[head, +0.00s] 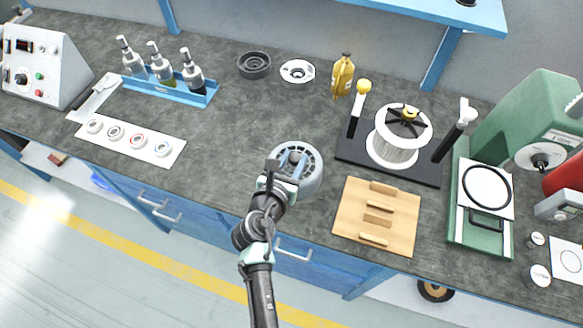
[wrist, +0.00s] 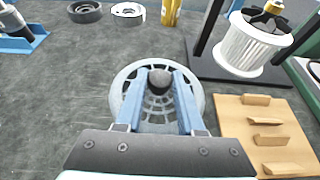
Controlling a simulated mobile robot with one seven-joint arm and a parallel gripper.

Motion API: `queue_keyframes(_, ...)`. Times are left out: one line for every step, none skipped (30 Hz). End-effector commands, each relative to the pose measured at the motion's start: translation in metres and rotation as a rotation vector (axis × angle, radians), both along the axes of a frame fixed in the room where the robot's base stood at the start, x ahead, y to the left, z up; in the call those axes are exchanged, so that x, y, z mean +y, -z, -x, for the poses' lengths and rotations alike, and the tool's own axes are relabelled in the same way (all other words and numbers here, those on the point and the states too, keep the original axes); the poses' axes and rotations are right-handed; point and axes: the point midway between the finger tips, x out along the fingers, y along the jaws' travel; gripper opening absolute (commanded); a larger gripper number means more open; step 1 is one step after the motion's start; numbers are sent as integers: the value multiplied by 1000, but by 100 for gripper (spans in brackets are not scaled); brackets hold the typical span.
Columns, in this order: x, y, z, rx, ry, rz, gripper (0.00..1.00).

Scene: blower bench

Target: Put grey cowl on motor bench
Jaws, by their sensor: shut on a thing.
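The grey cowl (head: 309,174) is a round slotted cover with a dark knob on top, at the middle front of the worktop. In the wrist view the cowl (wrist: 199,98) lies straight below my gripper (wrist: 159,80), whose two blue fingers are shut on its knob. My gripper (head: 292,162) partly hides the cowl in the head view. I cannot tell whether the cowl touches the worktop. Right of it is a black base (head: 361,157) bearing a white ribbed cylinder (head: 393,149) topped by a black spoked part, likely the motor bench. Two upright posts flank the cylinder.
A wooden rack (head: 345,217) lies right of the cowl, in front of the black base. A yellow bottle (head: 342,78), a black ring (head: 254,65) and a white disc (head: 297,71) stand behind. A green machine (head: 510,115) is far right.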

Motion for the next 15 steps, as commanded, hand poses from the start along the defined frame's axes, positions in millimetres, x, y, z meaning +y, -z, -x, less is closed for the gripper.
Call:
queue_keyframes(0,10,0,2,-1,1,0)
queue_keyframes(0,15,0,2,-1,0,0)
queue_keyframes(0,22,0,2,-1,1,0)
queue_keyframes(0,26,0,1,-1,0,0)
queue_keyframes(0,29,0,2,-1,1,0)
queue_keyframes(0,32,0,1,0,1,0)
queue_keyframes(0,34,0,1,0,1,0)
queue_keyframes(0,35,0,1,-1,0,0)
queue_keyframes(0,34,0,0,-1,0,0)
queue_keyframes(0,34,0,0,-1,0,0)
queue_keyframes(0,34,0,0,-1,0,0)
queue_keyframes(0,34,0,0,-1,0,0)
queue_keyframes(0,33,0,0,-1,0,0)
queue_keyframes(0,33,0,0,-1,0,0)
queue_keyframes(0,34,0,0,-1,0,0)
